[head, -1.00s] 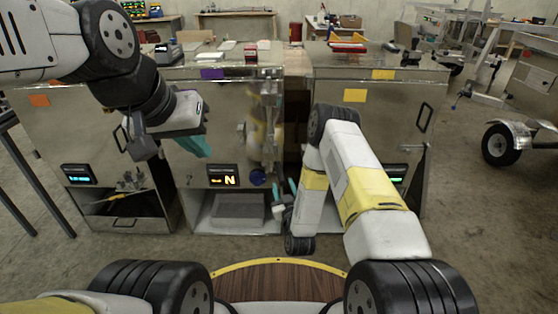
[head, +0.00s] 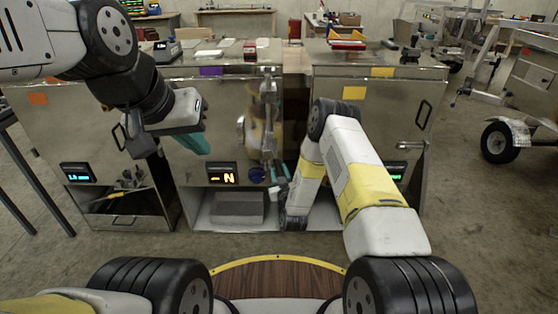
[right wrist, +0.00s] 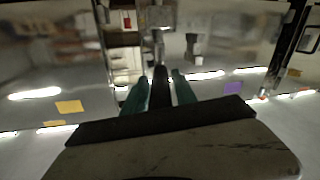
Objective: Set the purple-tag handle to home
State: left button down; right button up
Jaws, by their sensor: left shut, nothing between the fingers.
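The purple tag (head: 211,71) is on the top left of the middle metal cabinet front. An upright metal lever handle (head: 268,115) stands at that cabinet's right side. The cabinet's display (head: 222,174) reads "- N" in orange. My right gripper (head: 272,172) is at the handle's lower end, partly hidden by my arm. In the right wrist view its teal fingers are apart on either side of a dark bar (right wrist: 160,88), with thin gaps at the tips; firm contact is not clear. My left gripper (head: 194,140) is shut and empty in front of the cabinet's left part.
Cabinets with an orange tag (head: 37,98) and yellow tags (head: 354,93) stand left and right. A grey block (head: 237,208) lies in the middle cabinet's lower opening. A trailer wheel (head: 500,142) is far right.

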grip_shut()
dwell(1.2)
